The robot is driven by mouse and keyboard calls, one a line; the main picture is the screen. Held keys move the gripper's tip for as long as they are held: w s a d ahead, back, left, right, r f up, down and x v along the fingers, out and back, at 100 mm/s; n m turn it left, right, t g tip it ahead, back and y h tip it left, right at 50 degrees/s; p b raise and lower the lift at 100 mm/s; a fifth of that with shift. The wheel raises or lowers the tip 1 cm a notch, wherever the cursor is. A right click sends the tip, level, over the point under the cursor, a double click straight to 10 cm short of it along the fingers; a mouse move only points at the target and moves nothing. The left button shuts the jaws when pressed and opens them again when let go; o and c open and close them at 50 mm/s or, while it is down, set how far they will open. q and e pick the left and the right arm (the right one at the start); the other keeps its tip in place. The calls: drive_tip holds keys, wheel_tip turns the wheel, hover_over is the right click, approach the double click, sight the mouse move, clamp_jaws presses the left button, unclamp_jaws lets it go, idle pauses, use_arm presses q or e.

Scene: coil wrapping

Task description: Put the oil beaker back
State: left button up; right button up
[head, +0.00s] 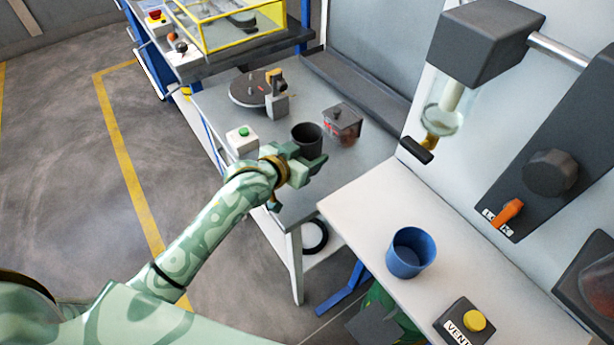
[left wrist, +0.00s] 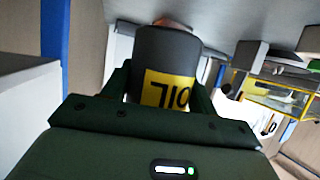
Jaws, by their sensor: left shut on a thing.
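The oil beaker (head: 307,132) is a dark grey cup at the front of the grey table in the head view. In the left wrist view the beaker (left wrist: 168,52) shows a yellow label with the letters OIL and sits between the fingers. My left gripper (head: 308,162) is shut on it; in the left wrist view the gripper (left wrist: 165,90) has a finger on each side of it. I cannot tell whether the beaker's bottom touches the table. My right gripper is not in view.
The grey table (head: 217,100) holds a turntable device (head: 250,88), a lidded jar (head: 343,125) and a white box with a green button (head: 242,140). A blue cup (head: 410,252) and a VENT button box (head: 465,322) stand on the white bench (head: 363,215) at right.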

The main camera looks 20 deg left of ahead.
use_arm(q)
wheel_tip(320, 180, down, 6)
drive_tip(key=shift+f+b, duration=0.25)
drive_tip(key=shift+b, duration=0.9)
drive_tip(key=shift+r, duration=0.1)
drive_tip(key=o, duration=1.1)
drive_tip(key=shift+o, duration=0.2)
drive_tip(key=shift+s+a+r, duration=0.1)
drive_tip(key=shift+s, duration=0.1)
drive_tip(key=p+v, duration=0.3)
drive_tip(key=v, duration=0.7)
drive_tip(key=shift+s+r+p, duration=0.1)
drive_tip(key=shift+s+p, duration=0.05)
drive_tip(key=shift+p, duration=0.15)
drive_tip(key=shift+s+a+r, duration=0.2)
drive_tip(key=shift+s, duration=0.35)
